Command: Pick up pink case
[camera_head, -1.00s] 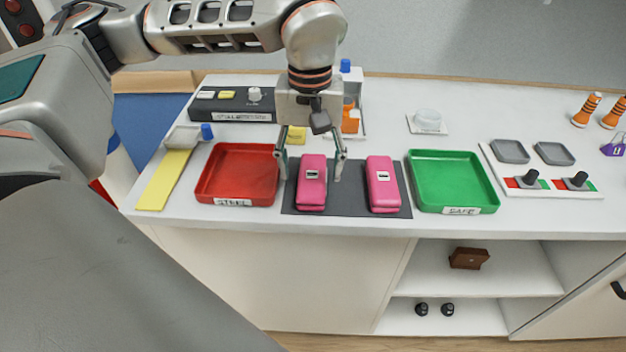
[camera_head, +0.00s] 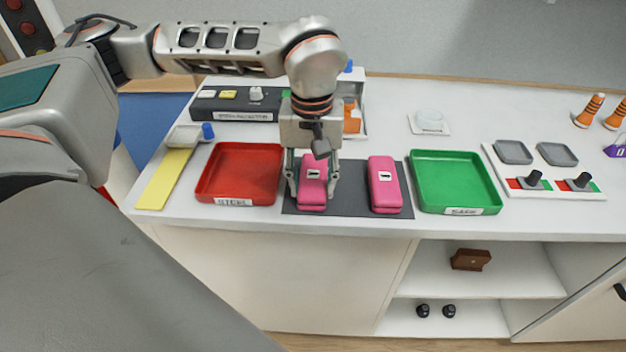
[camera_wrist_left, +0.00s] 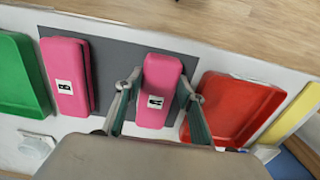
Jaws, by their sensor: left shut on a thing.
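Two pink cases lie on a dark grey mat (camera_head: 345,202) on the white counter. The left pink case (camera_head: 312,191) is between the fingers of my left gripper (camera_head: 312,193), which is shut on it from both sides. It still appears to rest on the mat. The gripper partly hides its far end. In the left wrist view the held case (camera_wrist_left: 155,85) shows between the two fingers (camera_wrist_left: 157,108), with a white label. The other pink case (camera_head: 384,184) lies to the right, apart from the gripper; it also shows in the left wrist view (camera_wrist_left: 66,75). My right gripper is not in view.
A red tray (camera_head: 202,185) stands left of the mat and a green tray (camera_head: 414,165) right of it. A yellow strip (camera_head: 165,180) lies at far left. A black box (camera_head: 235,116) stands behind. Switches (camera_head: 534,179) are at right.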

